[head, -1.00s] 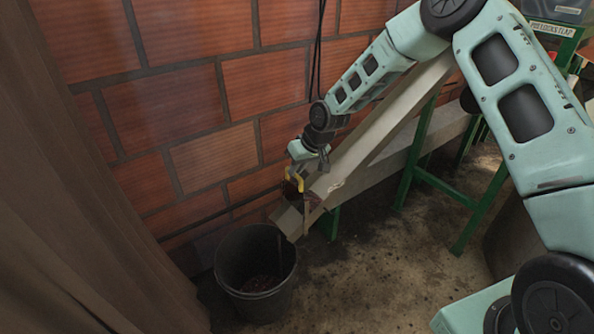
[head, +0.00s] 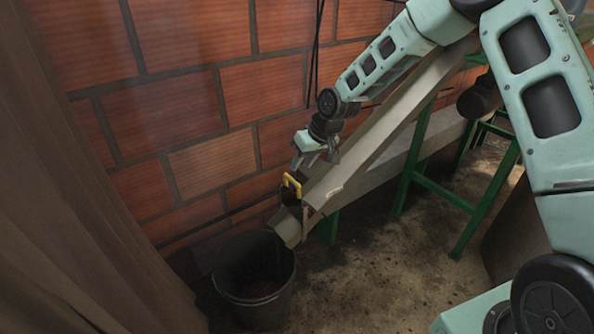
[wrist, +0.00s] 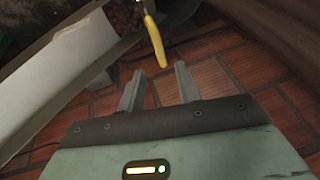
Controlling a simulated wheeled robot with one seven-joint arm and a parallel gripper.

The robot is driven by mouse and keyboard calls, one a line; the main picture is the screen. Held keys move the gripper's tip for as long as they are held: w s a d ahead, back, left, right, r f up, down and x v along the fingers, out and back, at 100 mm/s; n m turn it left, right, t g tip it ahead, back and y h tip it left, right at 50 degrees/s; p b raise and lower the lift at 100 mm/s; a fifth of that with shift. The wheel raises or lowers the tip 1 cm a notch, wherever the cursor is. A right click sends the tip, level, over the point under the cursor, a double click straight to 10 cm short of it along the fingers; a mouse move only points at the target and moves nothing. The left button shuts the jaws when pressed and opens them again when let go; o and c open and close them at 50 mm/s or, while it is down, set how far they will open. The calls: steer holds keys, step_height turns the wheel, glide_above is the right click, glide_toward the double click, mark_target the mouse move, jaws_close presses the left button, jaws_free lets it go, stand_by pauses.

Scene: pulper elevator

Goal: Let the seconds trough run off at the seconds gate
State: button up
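The seconds trough (head: 375,130) is a long grey sloping channel, its low end near the wall. The seconds gate has a yellow handle (head: 291,185) on a dark plate at that low end; the handle also shows in the wrist view (wrist: 156,42). Whether the plate is raised is hard to tell. My gripper (head: 314,162) is just above and right of the handle. In the wrist view, my gripper (wrist: 158,72) has its fingers apart and empty, with the handle beyond their tips. Reddish-brown material (wrist: 124,16) lies near the handle.
A dark bucket (head: 228,293) stands on the floor under the trough's low end, with dark contents. A brick wall (head: 190,110) is close behind. Green legs (head: 408,165) support the troughs. A brown curtain (head: 70,200) hangs at left. Stained floor (head: 375,280) in front is open.

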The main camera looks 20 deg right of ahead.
steer(key=p+v, duration=0.1)
steer(key=v, duration=1)
steer(key=shift+r, duration=0.15)
steer(key=shift+s, duration=0.15)
steer(key=s+a+r+n+g+h+p, duration=0.1)
steer(key=s+a+r+p, duration=0.25)
steer(key=s+a, duration=0.35)
steer(key=s+a+r+n+g+p, duration=0.15)
steer(key=s+a+r, duration=0.35)
steer(key=s, duration=0.5)
steer(key=s+r+n+h+p, duration=0.1)
steer(key=s+r+p, duration=0.1)
steer(key=s, duration=0.7)
steer(key=s+r+n+g+p, duration=0.1)
steer(key=s+r+p, duration=0.2)
steer(key=s, duration=0.7)
steer(key=shift+s+r+h, duration=0.35)
steer(key=shift+r+h, duration=0.05)
